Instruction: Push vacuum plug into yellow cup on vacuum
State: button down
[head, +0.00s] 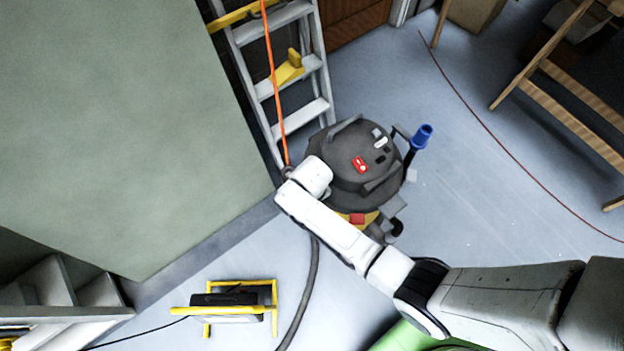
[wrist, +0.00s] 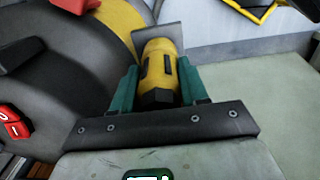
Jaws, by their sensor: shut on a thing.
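The vacuum (head: 345,150) is a round dark grey machine with a red switch, standing on the floor in the head view. Its dark body with a yellow band (wrist: 125,22) fills the upper left of the wrist view. My gripper (wrist: 158,85) has its teal fingers on both sides of a yellow cylindrical piece with black slots (wrist: 157,62), and is shut on it. A grey plate (wrist: 158,40) stands right behind this piece, beside the vacuum. I cannot tell whether the piece is the plug, the cup or both together. In the head view my arm hides the fingers and this piece.
A blue cup-like piece (head: 422,136) sticks out on the vacuum's right. An aluminium ladder (head: 285,90) with an orange cord (head: 272,70) stands behind. A green-grey panel (head: 130,120) is at left. A yellow-framed lamp (head: 225,308) and grey hose (head: 300,310) lie in front.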

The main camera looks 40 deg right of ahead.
jog(key=shift+f, duration=0.4)
jog(key=c, duration=0.5)
grip_release()
jog(key=shift+r, duration=0.15)
notch_tip(320, 180, up, 11)
jog(key=shift+f+p, duration=0.2)
jog(key=shift+p, duration=0.45)
